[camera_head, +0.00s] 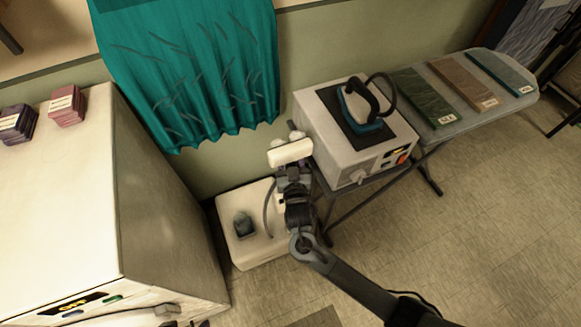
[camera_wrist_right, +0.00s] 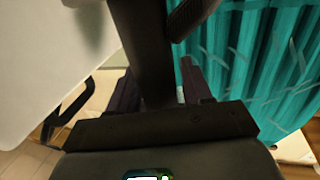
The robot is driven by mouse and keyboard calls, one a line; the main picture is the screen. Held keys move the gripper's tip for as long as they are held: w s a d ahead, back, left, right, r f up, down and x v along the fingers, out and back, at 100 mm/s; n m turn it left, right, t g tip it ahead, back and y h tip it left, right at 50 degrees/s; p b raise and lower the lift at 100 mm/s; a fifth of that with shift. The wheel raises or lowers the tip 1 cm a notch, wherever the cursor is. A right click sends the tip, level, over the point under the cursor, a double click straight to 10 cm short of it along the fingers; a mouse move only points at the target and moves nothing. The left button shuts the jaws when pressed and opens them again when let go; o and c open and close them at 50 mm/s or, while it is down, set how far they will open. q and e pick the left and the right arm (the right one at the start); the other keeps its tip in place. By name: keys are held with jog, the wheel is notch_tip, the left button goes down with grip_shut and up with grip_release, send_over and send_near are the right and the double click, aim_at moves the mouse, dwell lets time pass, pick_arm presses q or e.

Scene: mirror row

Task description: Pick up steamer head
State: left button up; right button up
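The steamer head, a white bar (camera_head: 290,152) on a dark handle, stands upright over the white steamer base (camera_head: 232,255) in the head view. My right gripper (camera_head: 295,175) comes up from the lower right and is at the handle, just below the white bar. In the right wrist view the dark handle (camera_wrist_right: 150,50) runs between the two fingers of my right gripper (camera_wrist_right: 160,85). A thin gap shows between the handle and the right-hand finger, so the gripper looks open around it. My left gripper is not in view.
A teal curtain (camera_head: 200,70) hangs behind. A white ironing station (camera_head: 335,155) with a teal iron (camera_head: 362,108) stands close right of the gripper. A grey board (camera_head: 520,93) with folded cloths is farther right. A large white cabinet (camera_head: 60,200) stands left. Tiled floor at right is clear.

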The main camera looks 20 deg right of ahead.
grip_shut()
jog(key=shift+r, duration=0.1)
notch_tip(320, 180, up, 12)
jog(key=p, duration=0.2)
dwell(0.8)
